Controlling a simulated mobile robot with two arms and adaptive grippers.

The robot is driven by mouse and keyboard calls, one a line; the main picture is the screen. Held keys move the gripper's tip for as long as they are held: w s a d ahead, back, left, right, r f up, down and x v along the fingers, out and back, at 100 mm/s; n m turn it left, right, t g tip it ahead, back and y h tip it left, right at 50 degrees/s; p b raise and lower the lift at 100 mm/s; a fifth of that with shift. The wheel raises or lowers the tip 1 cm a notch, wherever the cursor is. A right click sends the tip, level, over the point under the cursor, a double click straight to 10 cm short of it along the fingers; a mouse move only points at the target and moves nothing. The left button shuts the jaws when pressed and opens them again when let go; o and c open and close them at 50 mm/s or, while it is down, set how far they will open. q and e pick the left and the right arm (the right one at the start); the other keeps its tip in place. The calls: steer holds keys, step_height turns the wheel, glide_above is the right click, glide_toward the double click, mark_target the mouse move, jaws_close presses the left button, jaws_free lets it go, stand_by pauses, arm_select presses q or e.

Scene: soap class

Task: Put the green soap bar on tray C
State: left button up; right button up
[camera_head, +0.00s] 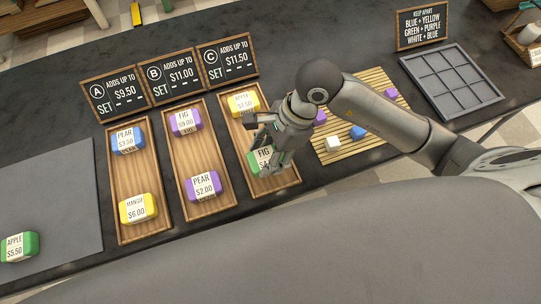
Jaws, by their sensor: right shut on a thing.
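A green soap bar labelled FIG (260,167) is at the near part of tray C (239,134). My right gripper (272,160) is shut on this bar and covers its right side. I cannot tell whether the bar touches the tray floor. A yellow APPLE bar (242,103) lies at the far end of tray C. Another green bar, labelled APPLE (19,247), lies on the grey mat (50,200) at the far left. My left gripper is not in view.
Tray A (129,172) holds a blue and a yellow bar. Tray B (190,153) holds two purple bars. Price signs stand behind the trays. A slatted board (345,151) with several small blocks and a grey grid tray (451,80) are at the right, by my right arm.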

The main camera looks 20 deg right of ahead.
steer(key=f, duration=0.3)
steer(key=shift+w+d+p, duration=0.2)
steer(key=shift+d+p, duration=0.1)
steer(key=shift+d, duration=0.05)
steer(key=shift+f, duration=0.45)
steer(key=shift+f, duration=0.1)
steer(key=o, duration=1.1)
steer(key=shift+c, duration=0.2)
steer(key=shift+w+r, duration=0.1)
steer(key=shift+r, duration=0.15)
steer(key=v, duration=1.1)
steer(key=shift+d+r, duration=0.15)
steer(key=shift+r, duration=0.2)
